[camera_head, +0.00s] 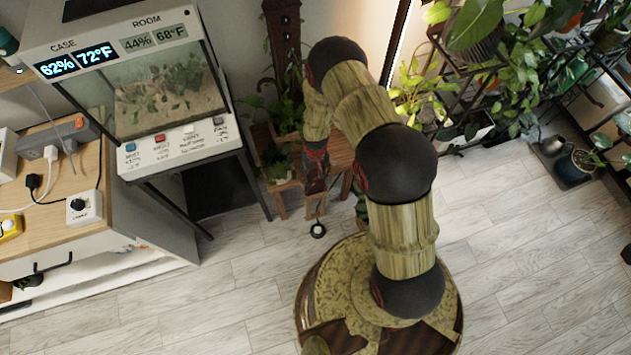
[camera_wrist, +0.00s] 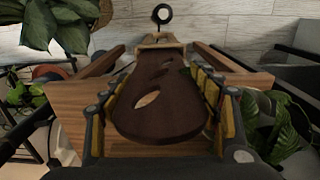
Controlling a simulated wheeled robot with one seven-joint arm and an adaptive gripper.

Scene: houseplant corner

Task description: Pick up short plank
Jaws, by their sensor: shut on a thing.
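The short plank (camera_wrist: 160,112) is dark brown with leaf-shaped cutouts and a rounded near end. It fills the middle of the wrist view. My gripper (camera_wrist: 165,86) is shut on it, with yellow-padded fingers along its left and right edges. In the head view my gripper (camera_head: 316,152) is low over the wooden plant stand (camera_head: 341,150), partly hidden by my arm. Little of the plank shows there, and I cannot tell whether it still touches the stand.
Another dark carved plank (camera_head: 283,28) stands upright behind the stand. Potted plants crowd the stand and the rack at right. A terrarium (camera_head: 165,95) stands at left. A small black ring (camera_head: 318,230) is in front of the stand. The floor (camera_head: 510,260) at right is clear.

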